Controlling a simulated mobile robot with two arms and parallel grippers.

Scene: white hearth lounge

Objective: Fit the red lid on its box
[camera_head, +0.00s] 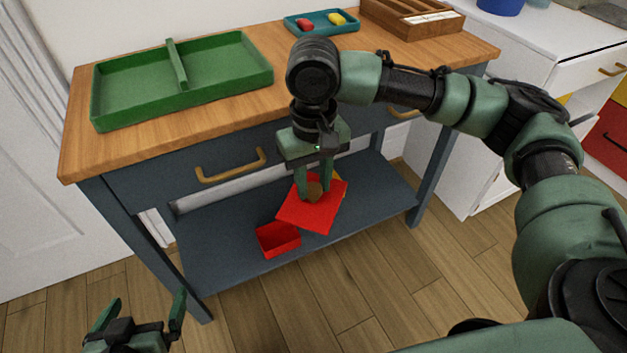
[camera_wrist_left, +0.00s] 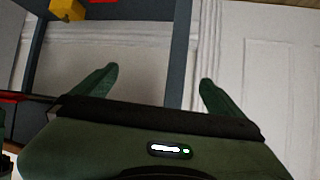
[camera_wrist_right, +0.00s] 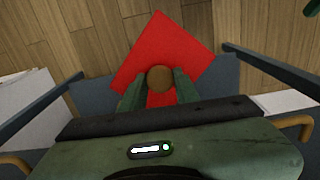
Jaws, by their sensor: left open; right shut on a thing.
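The red lid (camera_head: 322,213) is a flat square with a round brown knob (camera_head: 313,190). My right gripper (camera_head: 313,187) is shut on the knob and holds the lid in front of the table, above the lower shelf, turned at an angle. The lid (camera_wrist_right: 182,48) and knob (camera_wrist_right: 160,79) also show between the fingers in the right wrist view. The open red box (camera_head: 279,240) sits on the lower shelf, left of and below the lid in the head view, apart from it. My left gripper (camera_head: 141,315) is open and empty at the lower left, in front of the table.
The dark lower shelf (camera_head: 215,255) has free room left of the box. A yellow thing (camera_wrist_left: 68,9) is partly in view in the left wrist view. On the wooden top are a green divided tray (camera_head: 135,92), a teal tray (camera_head: 297,31) and a wooden organiser (camera_head: 385,22).

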